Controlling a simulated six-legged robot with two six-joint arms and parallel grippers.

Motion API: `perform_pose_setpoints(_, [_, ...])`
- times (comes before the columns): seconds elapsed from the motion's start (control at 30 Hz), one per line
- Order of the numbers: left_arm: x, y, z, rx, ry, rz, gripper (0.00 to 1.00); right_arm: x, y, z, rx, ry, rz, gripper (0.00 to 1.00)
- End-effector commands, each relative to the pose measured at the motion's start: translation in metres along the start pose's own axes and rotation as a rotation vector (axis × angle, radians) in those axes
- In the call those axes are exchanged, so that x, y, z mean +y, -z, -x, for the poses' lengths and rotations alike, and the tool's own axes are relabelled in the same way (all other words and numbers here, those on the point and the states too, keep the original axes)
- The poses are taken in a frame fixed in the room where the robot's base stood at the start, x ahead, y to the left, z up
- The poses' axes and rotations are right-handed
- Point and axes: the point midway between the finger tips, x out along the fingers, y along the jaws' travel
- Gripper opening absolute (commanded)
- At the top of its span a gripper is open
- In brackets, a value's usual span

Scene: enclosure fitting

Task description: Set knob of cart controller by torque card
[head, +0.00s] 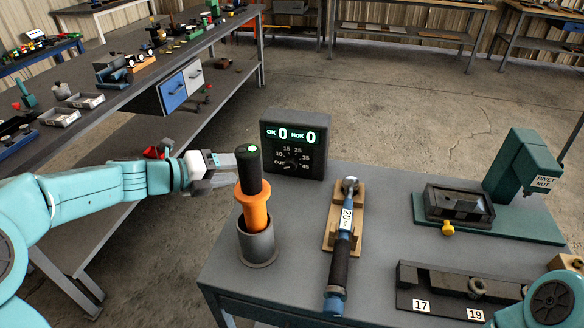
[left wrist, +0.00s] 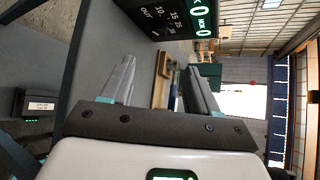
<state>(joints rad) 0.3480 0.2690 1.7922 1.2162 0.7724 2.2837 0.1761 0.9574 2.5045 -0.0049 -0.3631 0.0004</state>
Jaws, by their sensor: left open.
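The cart controller (head: 293,146) is a dark upright box at the back left of the cart top. Its display reads OK 0 and NOK 0. Below is a dial with OUT and torque numbers around a small dark knob (head: 292,160); its pointer setting is too small to read. The controller also shows at the top of the left wrist view (left wrist: 172,14), rotated. A white card marked 20 (head: 346,219) lies on the blue wrench. My left gripper (head: 232,162) is open and empty, left of the controller, close to the driver's black grip. My right gripper is out of view.
An orange and black driver (head: 255,205) stands in a grey cup (head: 258,244) at the cart's left edge. The wrench (head: 341,255) lies in a wooden cradle (head: 329,230). A green rivet nut press (head: 525,175) and a plate numbered 17 and 19 (head: 445,306) occupy the right.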

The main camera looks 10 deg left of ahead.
Motion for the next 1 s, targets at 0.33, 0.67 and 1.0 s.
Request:
perform_pose_setpoints(0.33, [0.004,0.004,-0.063,0.005,0.000,0.000,0.60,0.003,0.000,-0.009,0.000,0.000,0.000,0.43])
perform_pose_setpoints(0.67, [0.002,0.004,-0.135,0.003,-0.002,-0.001,0.60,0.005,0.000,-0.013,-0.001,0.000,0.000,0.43])
perform_pose_setpoints(1.0, [0.001,0.002,-0.159,0.000,-0.002,-0.001,0.60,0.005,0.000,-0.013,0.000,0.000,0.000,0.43])
